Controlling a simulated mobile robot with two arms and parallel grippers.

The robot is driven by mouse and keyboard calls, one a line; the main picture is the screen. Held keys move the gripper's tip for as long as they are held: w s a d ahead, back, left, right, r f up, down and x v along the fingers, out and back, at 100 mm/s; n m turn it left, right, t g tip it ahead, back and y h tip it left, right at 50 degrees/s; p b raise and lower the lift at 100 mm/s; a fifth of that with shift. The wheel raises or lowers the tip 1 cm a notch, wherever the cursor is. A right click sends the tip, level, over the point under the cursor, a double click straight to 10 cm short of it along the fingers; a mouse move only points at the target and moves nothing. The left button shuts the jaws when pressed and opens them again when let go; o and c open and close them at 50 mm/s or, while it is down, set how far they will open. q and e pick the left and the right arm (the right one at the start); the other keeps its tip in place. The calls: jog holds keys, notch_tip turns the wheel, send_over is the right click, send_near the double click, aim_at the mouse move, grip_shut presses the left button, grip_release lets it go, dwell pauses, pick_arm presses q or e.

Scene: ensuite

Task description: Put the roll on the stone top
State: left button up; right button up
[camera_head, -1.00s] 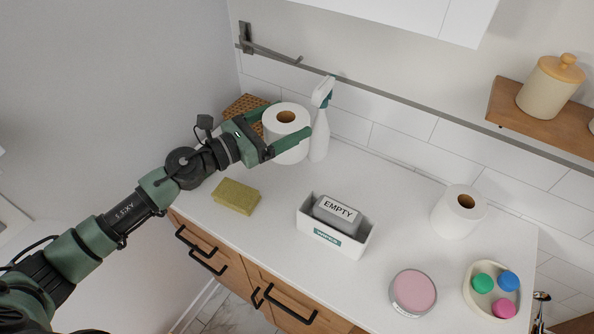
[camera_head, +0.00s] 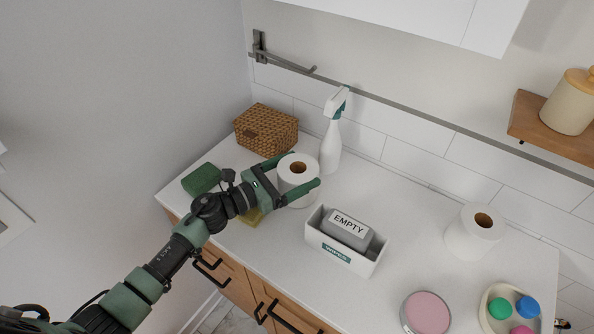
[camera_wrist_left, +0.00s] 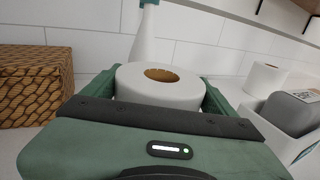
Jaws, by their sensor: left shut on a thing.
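A white paper roll (camera_head: 299,183) with a brown core is upright between the fingers of my left gripper (camera_head: 295,187), which is shut on it. The roll also shows in the left wrist view (camera_wrist_left: 160,87), with a green finger on each side. It is over the left part of the white stone top (camera_head: 400,288), in front of the spray bottle. Its lower edge is partly hidden by a finger, so I cannot tell whether it touches the top. A second white roll (camera_head: 473,236) stands on the right of the top. My right gripper is not in view.
A wicker basket (camera_head: 266,130) and spray bottle (camera_head: 331,146) stand behind the held roll. A green block (camera_head: 202,179) lies left. A yellow sponge (camera_head: 252,217) is partly under my gripper. A white bin (camera_head: 345,257) marked WIPES is right. A pink-lidded tin (camera_head: 426,313) is in front.

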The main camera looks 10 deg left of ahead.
pick_arm(q)
jog(key=shift+f, duration=0.1)
jog(key=o, duration=1.3)
jog(key=shift+c, duration=0.2)
jog(key=shift+a, duration=0.1)
jog(key=b+v, duration=0.4)
jog(key=v, duration=0.7)
jog(key=shift+s+a, duration=0.25)
jog(key=shift+s, duration=0.1)
